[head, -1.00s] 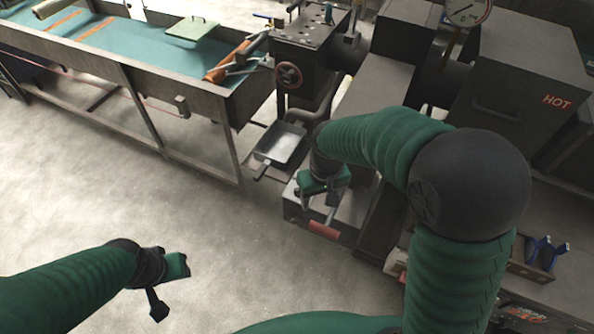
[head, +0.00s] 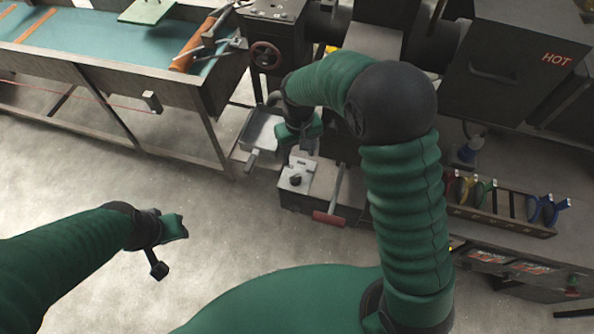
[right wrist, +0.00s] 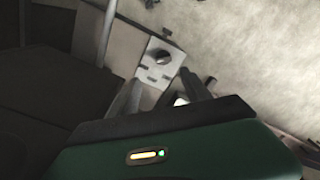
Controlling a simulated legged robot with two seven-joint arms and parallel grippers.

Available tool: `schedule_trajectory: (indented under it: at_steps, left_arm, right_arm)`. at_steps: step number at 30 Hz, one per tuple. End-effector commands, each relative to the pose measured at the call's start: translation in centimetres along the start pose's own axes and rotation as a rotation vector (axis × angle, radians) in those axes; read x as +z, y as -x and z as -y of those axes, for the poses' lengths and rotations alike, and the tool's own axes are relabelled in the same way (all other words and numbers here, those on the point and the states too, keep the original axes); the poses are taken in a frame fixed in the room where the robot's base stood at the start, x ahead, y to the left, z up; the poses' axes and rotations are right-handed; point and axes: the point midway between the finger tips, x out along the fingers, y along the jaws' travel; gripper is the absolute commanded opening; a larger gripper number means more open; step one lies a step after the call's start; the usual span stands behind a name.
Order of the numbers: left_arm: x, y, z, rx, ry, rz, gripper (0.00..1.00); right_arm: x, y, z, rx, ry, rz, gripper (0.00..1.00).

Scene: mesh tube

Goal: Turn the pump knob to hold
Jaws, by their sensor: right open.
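The pump is a dark box on the floor with a red handle (head: 328,218) at its front. A pale plate (head: 304,168) on its top carries a black knob (head: 296,180). The knob also shows in the right wrist view (right wrist: 163,57), beyond the fingers; its small dark labels are too blurred to read. My right gripper (head: 298,148) is open and empty, above and behind the knob, apart from it. Its two fingers (right wrist: 160,97) show spread in the right wrist view. My left gripper (head: 172,245) hangs at lower left over bare floor, far from the pump; its fingers are unclear.
A metal pan (head: 262,130) sits just left of the pump. A red handwheel (head: 265,55) is on the dark machine behind. A long trough (head: 130,85) lies at left, a tool rack (head: 500,205) at right. The floor at front left is clear.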

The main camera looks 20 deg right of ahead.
Motion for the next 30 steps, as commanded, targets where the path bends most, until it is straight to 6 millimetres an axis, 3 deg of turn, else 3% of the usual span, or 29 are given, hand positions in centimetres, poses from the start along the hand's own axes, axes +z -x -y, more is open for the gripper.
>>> schedule_trajectory:
  at_steps: [9,15,26,30]
  left_arm:
    - [-0.2,1.0,0.0,0.000,0.001,0.000,0.36]
    - [-0.3,1.3,0.0,0.000,0.001,0.000,0.36]
    - [-0.3,1.3,0.0,0.000,0.000,0.000,0.36]
    - [-0.3,1.3,0.0,0.000,0.000,0.000,0.36]
  right_arm:
    - [-0.1,-8.4,0.3,0.002,0.002,0.008,0.56]
    - [0.0,-11.8,0.1,0.000,0.002,0.003,0.56]
    - [-0.1,-12.7,0.1,0.000,0.002,0.001,0.55]
    - [-0.1,-12.7,0.2,0.001,0.002,0.001,0.37]
